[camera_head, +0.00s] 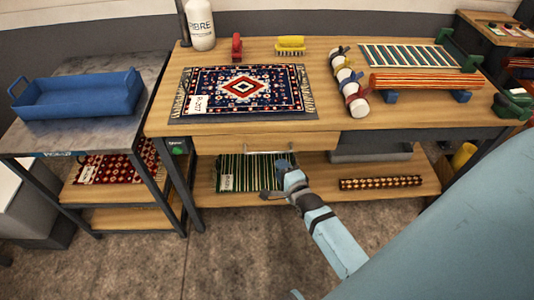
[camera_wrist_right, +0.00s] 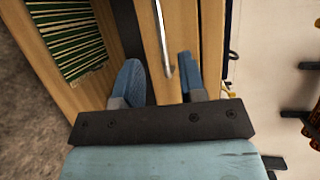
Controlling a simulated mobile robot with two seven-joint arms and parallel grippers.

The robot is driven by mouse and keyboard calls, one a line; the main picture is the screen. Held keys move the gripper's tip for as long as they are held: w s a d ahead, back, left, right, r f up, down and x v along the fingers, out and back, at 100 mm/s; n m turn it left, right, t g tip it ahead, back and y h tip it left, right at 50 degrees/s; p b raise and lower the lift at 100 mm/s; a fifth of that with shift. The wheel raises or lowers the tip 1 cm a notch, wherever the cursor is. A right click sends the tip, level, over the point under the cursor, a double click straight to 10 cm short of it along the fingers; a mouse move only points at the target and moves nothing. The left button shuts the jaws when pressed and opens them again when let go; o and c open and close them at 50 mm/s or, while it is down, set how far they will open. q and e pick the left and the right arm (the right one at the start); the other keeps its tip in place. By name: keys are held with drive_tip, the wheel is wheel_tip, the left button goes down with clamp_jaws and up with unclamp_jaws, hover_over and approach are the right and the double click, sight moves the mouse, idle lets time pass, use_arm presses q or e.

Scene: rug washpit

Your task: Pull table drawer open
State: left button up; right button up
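The table (camera_head: 340,122) has a wooden drawer front (camera_head: 235,143) under its top, and the drawer looks closed. A thin metal bar handle (camera_wrist_right: 161,38) runs along the drawer front in the right wrist view. My right gripper (camera_head: 287,161) is at the right part of the drawer front. In the right wrist view, the two blue fingers of this gripper (camera_wrist_right: 163,76) are apart, with the handle's end between them in the picture. I cannot tell whether they touch the handle. My left gripper is not in view.
A patterned rug (camera_head: 243,88), red and yellow brushes, a white bottle (camera_head: 200,25) and rolled textiles (camera_head: 350,82) are on the tabletop. A striped rug (camera_head: 250,173) lies on the lower shelf. A side table with a blue tray (camera_head: 80,96) stands left. The floor in front is clear.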

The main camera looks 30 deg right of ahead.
sight(268, 153)
drive_tip(key=x, duration=1)
clamp_jaws()
